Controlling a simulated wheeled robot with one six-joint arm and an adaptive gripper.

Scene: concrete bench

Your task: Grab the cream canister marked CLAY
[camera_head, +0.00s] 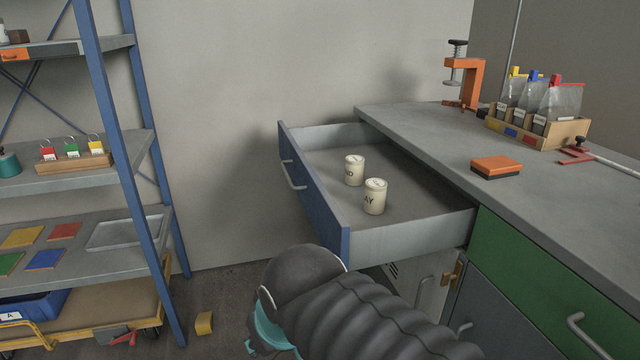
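Two cream canisters with lids stand upright in the open drawer (330,210) of the bench. The nearer canister (375,199) shows the letters "AY" at its left side, which fits CLAY; the rest of its word is turned out of sight. The farther canister (354,172) shows letters that look like "ND". The two stand close together, the "AY" one nearer and slightly right. My dark ribbed arm comes in at the bottom, in front of the drawer. My gripper's fingers cannot be seen, and nothing touches either canister.
The drawer's blue front (313,195) and grey side walls surround the canisters. The grey benchtop (430,140) at right holds an orange clamp (470,80), a wooden box of bags (540,133) and an orange block (496,166). A blue-post shelf (125,160) stands left.

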